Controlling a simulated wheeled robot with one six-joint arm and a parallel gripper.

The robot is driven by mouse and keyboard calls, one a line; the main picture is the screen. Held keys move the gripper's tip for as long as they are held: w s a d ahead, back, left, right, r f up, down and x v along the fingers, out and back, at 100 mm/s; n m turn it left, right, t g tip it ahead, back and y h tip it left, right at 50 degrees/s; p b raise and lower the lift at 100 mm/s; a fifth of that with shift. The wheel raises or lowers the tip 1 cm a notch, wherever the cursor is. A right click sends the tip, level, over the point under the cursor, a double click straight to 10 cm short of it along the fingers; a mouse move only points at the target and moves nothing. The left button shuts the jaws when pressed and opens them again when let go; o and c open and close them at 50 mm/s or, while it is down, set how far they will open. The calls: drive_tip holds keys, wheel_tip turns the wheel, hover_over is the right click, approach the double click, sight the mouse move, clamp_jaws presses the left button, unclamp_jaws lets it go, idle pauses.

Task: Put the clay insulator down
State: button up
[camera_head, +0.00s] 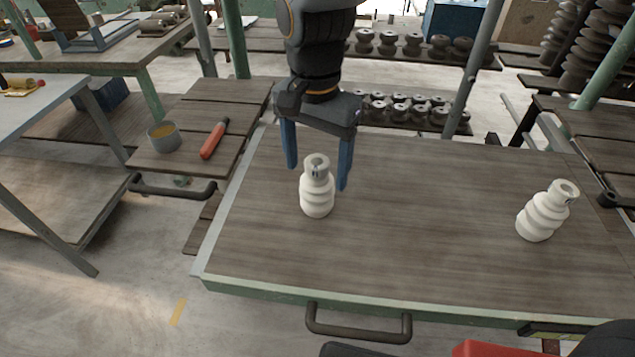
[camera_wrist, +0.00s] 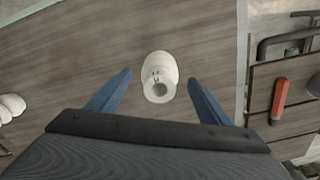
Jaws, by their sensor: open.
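A white ribbed clay insulator (camera_head: 317,190) stands upright on the wooden worktop (camera_head: 400,230), left of its middle. It also shows in the wrist view (camera_wrist: 159,76), between and beyond my fingertips. My gripper (camera_head: 318,178) is open, its two blue fingers pointing down around the insulator's top with gaps on both sides. In the wrist view my gripper (camera_wrist: 158,80) touches nothing. A second white clay insulator (camera_head: 547,210) stands at the right of the worktop, leaning a little in the picture. Part of it shows at the left edge of the wrist view (camera_wrist: 10,107).
A lower side shelf at the left holds a grey pot (camera_head: 163,137) and a red-handled tool (camera_head: 214,139). Racks with several dark insulators (camera_head: 405,45) stand behind. A dark handle (camera_head: 358,325) juts from the front edge. The worktop between the two insulators is clear.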

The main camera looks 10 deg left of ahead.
wheel_tip(320, 180, up, 6)
drive_tip(key=shift+f+b, duration=0.1)
drive_tip(key=shift+b, duration=0.25)
drive_tip(key=shift+d, duration=0.1)
